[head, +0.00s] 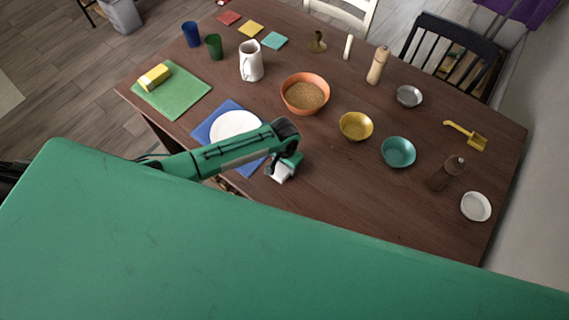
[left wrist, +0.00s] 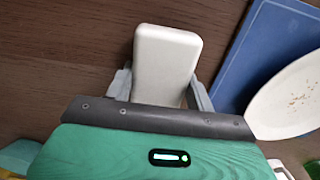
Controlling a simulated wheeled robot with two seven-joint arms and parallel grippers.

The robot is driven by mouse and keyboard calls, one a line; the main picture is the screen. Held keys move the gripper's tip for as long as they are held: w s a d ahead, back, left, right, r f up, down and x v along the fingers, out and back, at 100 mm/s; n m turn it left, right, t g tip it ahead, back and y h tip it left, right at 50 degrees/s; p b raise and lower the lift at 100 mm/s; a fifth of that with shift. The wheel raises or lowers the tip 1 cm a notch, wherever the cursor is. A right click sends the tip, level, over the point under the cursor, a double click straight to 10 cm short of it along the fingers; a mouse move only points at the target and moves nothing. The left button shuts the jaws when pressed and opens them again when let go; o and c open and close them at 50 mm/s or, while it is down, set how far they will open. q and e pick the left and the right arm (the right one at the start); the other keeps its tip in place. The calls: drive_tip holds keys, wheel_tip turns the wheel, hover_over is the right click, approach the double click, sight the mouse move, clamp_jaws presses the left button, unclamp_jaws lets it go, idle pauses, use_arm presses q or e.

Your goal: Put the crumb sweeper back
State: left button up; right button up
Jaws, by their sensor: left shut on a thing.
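The crumb sweeper appears to be the white, rounded block (left wrist: 167,62) in the left wrist view. My left gripper (head: 284,168) is shut on it, with one finger along each side (left wrist: 160,88). In the head view the white block (head: 281,175) shows just below the gripper, over the near part of the brown table, right of the white plate (head: 236,126). I cannot tell whether it touches the tabletop. My right gripper is not in view.
The plate lies on a blue mat (head: 203,132) and has crumbs on it in the left wrist view. The table between sweeper and mill is clear.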

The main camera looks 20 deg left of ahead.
use_arm(q)
drive_tip(key=shift+f, duration=0.1)
drive_tip(key=o, duration=1)
drive_tip(key=shift+c, duration=0.2)
wheel_tip(320, 180, up, 12)
drive_tip(key=b, duration=0.1)
drive_tip(key=shift+b, duration=0.4)
